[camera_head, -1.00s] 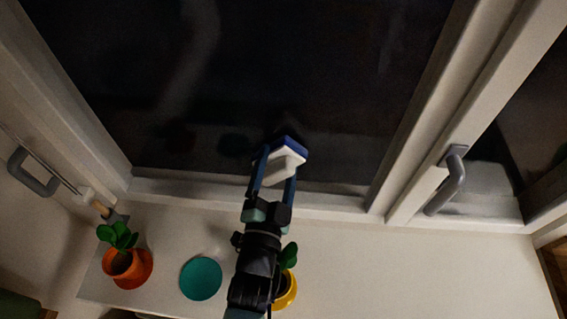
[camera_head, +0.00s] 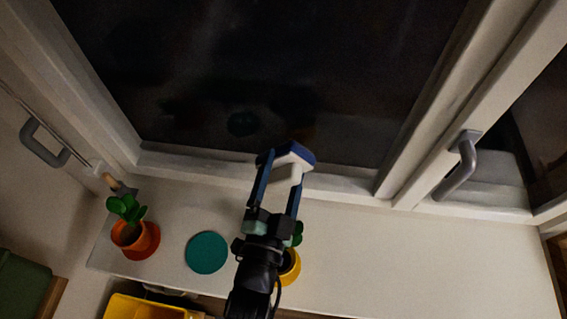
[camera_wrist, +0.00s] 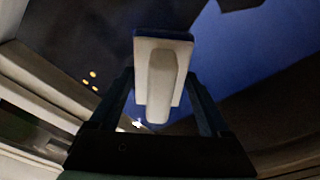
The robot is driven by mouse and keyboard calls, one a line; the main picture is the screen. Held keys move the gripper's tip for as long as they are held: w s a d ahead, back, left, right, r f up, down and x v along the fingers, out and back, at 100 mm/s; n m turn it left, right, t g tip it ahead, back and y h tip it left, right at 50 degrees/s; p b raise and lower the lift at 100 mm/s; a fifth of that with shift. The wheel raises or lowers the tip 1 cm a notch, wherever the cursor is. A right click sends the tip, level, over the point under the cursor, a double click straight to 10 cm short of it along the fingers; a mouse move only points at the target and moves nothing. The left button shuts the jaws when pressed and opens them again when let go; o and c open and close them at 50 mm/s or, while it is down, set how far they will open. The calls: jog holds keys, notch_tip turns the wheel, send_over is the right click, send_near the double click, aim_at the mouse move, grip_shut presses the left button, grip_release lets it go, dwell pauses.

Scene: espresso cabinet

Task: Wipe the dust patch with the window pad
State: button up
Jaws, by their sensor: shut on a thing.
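My gripper (camera_head: 281,174) is shut on the window pad (camera_head: 299,152), gripping its white handle between the two fingers. The pad has a blue face layer on its far side. In the head view it overlaps the lower edge of the dark window pane (camera_head: 250,70). In the wrist view the pad (camera_wrist: 163,75) fills the middle, handle towards the camera. I cannot tell whether its far face touches anything. I cannot clearly make out a dust patch on the dark glass; only faint smudges and dark reflections show.
Below the window, the white sill (camera_head: 400,255) holds an orange pot (camera_head: 135,243) with a plant, a teal disc (camera_head: 206,252) and a yellow pot (camera_head: 289,268) partly behind my arm. A grey window handle (camera_head: 460,165) projects at right. A yellow bin (camera_head: 145,308) is at bottom left.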

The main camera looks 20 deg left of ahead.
aim_at(281, 187)
jog(key=shift+v, duration=1.5)
jog(key=shift+d+r, duration=0.1)
jog(key=shift+r, duration=0.05)
